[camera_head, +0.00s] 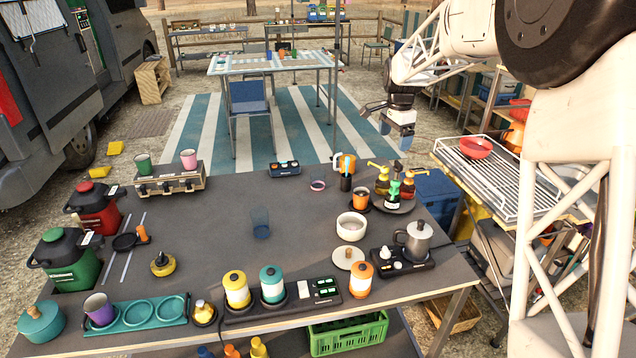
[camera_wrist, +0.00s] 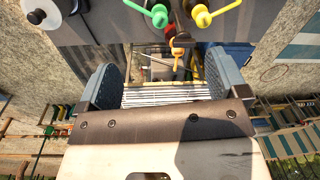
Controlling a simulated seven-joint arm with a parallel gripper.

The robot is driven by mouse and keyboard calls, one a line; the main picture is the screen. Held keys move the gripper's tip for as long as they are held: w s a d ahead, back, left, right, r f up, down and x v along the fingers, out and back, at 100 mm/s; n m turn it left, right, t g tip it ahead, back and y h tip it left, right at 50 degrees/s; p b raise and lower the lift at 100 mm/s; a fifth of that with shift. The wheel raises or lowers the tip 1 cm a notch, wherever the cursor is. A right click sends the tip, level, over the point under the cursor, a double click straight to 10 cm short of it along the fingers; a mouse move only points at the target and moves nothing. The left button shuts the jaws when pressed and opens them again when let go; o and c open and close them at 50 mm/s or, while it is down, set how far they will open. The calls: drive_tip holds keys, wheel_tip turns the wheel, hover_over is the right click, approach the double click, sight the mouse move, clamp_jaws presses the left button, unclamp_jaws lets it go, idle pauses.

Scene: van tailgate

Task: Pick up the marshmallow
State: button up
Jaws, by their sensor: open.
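I cannot make out the marshmallow for certain. Small white pieces (camera_head: 390,254) sit on the dark tray beside the grey moka pot (camera_head: 415,241), at the table's right; they are too small to identify. A white block (camera_head: 303,289) lies on the black tray of jars at the front. My gripper (camera_head: 397,134) hangs in the air past the table's far right corner, beyond the pump bottles. In the wrist view, my gripper (camera_wrist: 160,88) has its two grey-blue fingers wide apart with nothing between them.
Pump bottles (camera_head: 382,180), an orange mug (camera_head: 345,164) and a white bowl (camera_head: 351,227) crowd the table's right side. A wire rack (camera_head: 510,185) with a red bowl (camera_head: 475,147) stands at right. The grey tabletop (camera_head: 215,215) is mostly clear mid-left.

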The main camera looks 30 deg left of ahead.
drive_tip(key=w+a+f+m, duration=0.1)
drive_tip(key=a+f, duration=0.3)
drive_tip(key=a, duration=0.3)
drive_tip(key=w+a+f, duration=0.2)
drive_tip(key=a+f, duration=0.2)
drive_tip(key=a, duration=0.3)
drive_tip(key=m, duration=0.1)
hover_over(318, 179)
drive_tip(key=w+a, duration=0.2)
drive_tip(key=w, duration=0.1)
wheel_tip(318, 179, down, 10)
drive_tip(key=shift+s+d+r+g, duration=0.1)
drive_tip(key=shift+s+d+g, duration=0.1)
drive_tip(key=shift+g, duration=0.1)
drive_tip(key=shift+f, duration=1.35)
drive_tip(key=shift+f, duration=0.1)
drive_tip(key=shift+s+f, duration=0.1)
drive_tip(key=shift+f, duration=2.35)
drive_tip(key=c, duration=1)
